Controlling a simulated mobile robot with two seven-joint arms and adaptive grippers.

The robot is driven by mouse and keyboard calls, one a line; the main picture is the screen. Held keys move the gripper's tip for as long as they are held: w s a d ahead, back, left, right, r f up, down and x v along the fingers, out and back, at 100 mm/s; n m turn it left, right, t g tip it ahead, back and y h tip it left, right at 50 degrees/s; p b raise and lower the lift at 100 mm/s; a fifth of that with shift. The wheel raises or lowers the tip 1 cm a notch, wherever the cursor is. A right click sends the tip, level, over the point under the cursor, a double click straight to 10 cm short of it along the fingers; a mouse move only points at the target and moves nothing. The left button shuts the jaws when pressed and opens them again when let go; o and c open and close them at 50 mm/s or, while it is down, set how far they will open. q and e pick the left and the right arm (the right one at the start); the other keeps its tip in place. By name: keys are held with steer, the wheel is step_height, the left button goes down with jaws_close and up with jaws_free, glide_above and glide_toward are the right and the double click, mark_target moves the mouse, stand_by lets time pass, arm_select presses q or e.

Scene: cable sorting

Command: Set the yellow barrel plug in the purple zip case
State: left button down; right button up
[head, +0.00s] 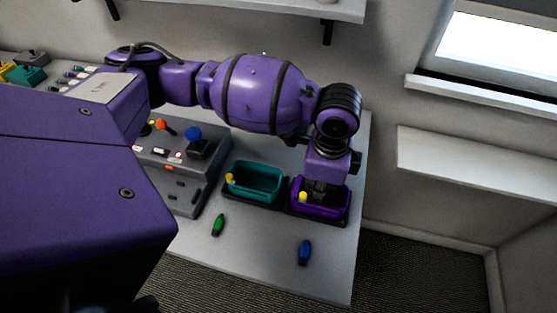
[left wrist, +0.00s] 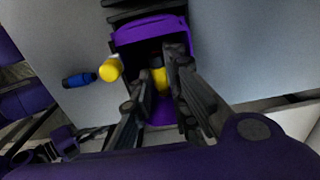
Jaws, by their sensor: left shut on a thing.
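The purple zip case (head: 322,212) stands open at the right end of the table. It also shows in the left wrist view (left wrist: 150,31), with a dark inside. My left gripper (head: 319,190) points down at the case's opening, its fingertips within its outline. In the left wrist view its fingers (left wrist: 162,84) are closed around the yellow barrel plug (left wrist: 158,77), which is over or inside the case; I cannot tell whether it touches the bottom. In the head view the fingers and wrist hide the plug. My right gripper is not in view.
A yellow knob (head: 303,196) sits at the purple case's corner. A teal case (head: 262,199) with a similar knob stands left of it. A blue plug (head: 304,252) and a green plug (head: 218,225) lie in front. A grey panel (head: 180,190) stands further left.

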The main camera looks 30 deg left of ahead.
arm_select(q)
steer(key=shift+f, duration=0.1)
steer(key=shift+f, duration=0.4)
steer(key=c, duration=2)
jaws_free()
steer(key=shift+r, duration=0.1)
step_height(320, 180, up, 13)
steer(key=shift+r+p, duration=0.1)
steer(key=shift+p, duration=0.55)
